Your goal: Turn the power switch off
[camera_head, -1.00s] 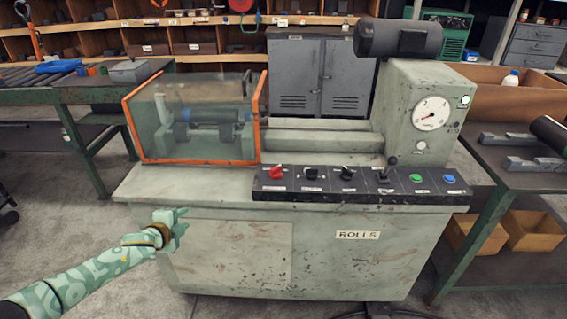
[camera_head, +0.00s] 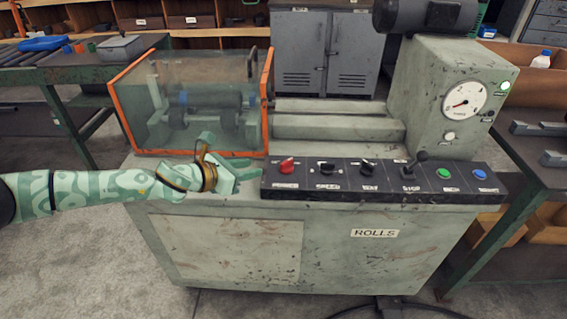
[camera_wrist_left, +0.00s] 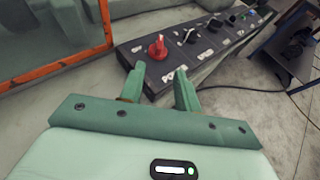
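The red rotary switch (camera_head: 287,165) is at the left end of the black control panel (camera_head: 385,196) on the green machine. Its label is too small to read. In the left wrist view the red switch (camera_wrist_left: 157,47) stands just beyond my fingertips. My left gripper (camera_head: 250,168) is just left of the panel, beside the red switch and apart from it. In the left wrist view its two fingers (camera_wrist_left: 160,70) are spread with nothing between them. My right gripper is not in view.
Black knobs (camera_head: 327,168), a lever (camera_head: 418,160), a green button (camera_head: 443,173) and a blue button (camera_head: 479,174) share the panel. An orange-framed clear guard (camera_head: 190,105) stands behind my left gripper. A gauge (camera_head: 462,99) is at the right, with a lit lamp (camera_head: 505,87).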

